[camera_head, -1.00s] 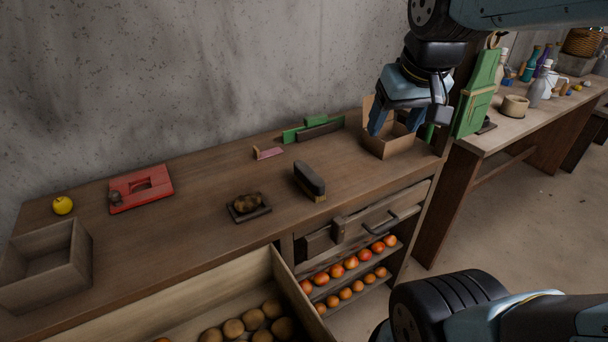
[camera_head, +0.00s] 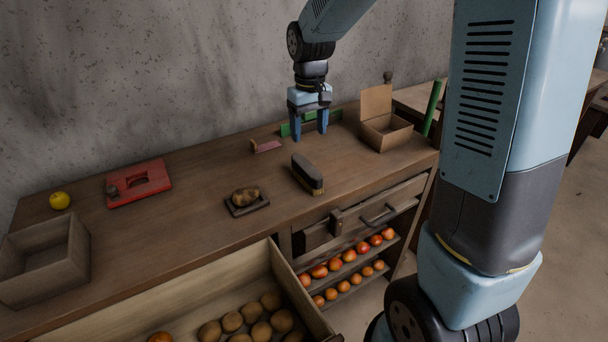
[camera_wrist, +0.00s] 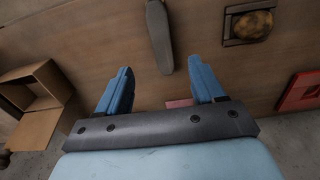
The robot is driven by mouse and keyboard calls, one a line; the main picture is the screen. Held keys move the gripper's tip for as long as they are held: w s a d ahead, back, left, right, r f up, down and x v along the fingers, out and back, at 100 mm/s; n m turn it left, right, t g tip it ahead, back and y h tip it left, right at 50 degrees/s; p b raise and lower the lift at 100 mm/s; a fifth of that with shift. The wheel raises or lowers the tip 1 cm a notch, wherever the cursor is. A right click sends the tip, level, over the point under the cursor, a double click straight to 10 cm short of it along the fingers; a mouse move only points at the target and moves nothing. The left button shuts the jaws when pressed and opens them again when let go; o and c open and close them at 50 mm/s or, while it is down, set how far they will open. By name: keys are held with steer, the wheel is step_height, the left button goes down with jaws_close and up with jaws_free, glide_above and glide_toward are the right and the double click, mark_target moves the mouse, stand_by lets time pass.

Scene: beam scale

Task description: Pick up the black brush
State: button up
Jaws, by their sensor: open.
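The black brush (camera_head: 307,174) lies on the wooden workbench, near its front edge and right of the potato tray. It has a dark top and a lighter underside. In the wrist view the brush (camera_wrist: 159,38) shows at the top centre, beyond the fingertips and between their lines. My gripper (camera_head: 309,136) is open and empty, pointing down over the back of the bench, behind the brush. In the wrist view its two blue fingers (camera_wrist: 161,79) are spread wide, with nothing between the tips but bare bench.
A small dark tray with a potato (camera_head: 245,196) lies left of the brush. A pink block (camera_head: 266,146) and green piece (camera_head: 285,130) are near the gripper. An open cardboard box (camera_head: 387,134) stands right. An open drawer (camera_head: 190,292) juts out in front.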

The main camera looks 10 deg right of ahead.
mark_target(306, 165)
steer(key=f, duration=1)
steer(key=shift+w+a, duration=0.4)
steer(key=shift+d+f, duration=0.15)
steer(key=shift+f, duration=2.4)
steer(key=c, duration=1.1)
steer(key=shift+c, duration=0.2)
steer(key=shift+r, duration=0.1)
